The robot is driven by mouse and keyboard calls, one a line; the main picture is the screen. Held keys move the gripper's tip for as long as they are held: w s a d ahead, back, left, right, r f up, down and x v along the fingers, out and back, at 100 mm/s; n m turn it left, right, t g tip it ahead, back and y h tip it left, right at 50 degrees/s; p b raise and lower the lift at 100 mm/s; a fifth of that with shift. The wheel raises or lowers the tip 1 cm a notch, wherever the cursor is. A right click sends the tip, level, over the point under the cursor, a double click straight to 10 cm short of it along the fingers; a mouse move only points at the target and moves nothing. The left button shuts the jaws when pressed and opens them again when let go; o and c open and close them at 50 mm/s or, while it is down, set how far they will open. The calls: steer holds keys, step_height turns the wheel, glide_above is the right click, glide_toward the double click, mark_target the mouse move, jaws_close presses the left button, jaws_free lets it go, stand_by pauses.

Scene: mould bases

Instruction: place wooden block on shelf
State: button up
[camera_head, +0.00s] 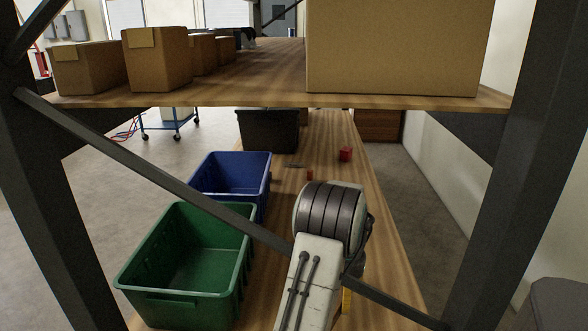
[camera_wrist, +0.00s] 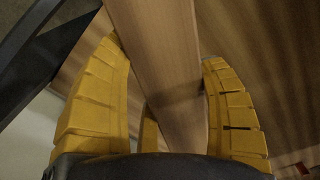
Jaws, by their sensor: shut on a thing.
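My gripper (camera_wrist: 163,55) is shut on a long pale wooden block (camera_wrist: 165,75). The block runs between its yellow fingers and out past the top of the wrist view. In the head view only a small yellow part of my gripper (camera_head: 347,301) shows beside my arm, and I cannot make out the block there. The shelf unit has an upper wooden board (camera_head: 270,75) and a lower wooden board (camera_head: 335,135). My arm is over the lower board, below the upper one.
A green bin (camera_head: 185,265), a blue bin (camera_head: 232,185) and a black bin (camera_head: 268,131) line the lower board's left side. Small red items (camera_head: 345,154) lie farther back. Cardboard boxes (camera_head: 157,62) stand above. A dark diagonal brace (camera_head: 150,172) crosses the front.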

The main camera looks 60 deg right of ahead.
steer(key=s+f+m+p, duration=0.2)
steer(key=s+m+p, duration=0.15)
steer(key=s, duration=0.85)
steer(key=n+b, duration=0.3)
glide_above(368, 309)
step_height(368, 309, down, 6)
steer(key=shift+w+r, duration=0.1)
steer(key=shift+r, duration=0.05)
steer(key=shift+f+b, duration=0.7)
steer(key=shift+f, duration=1.2)
steer(key=shift+f, duration=0.2)
steer(key=o, duration=1.3)
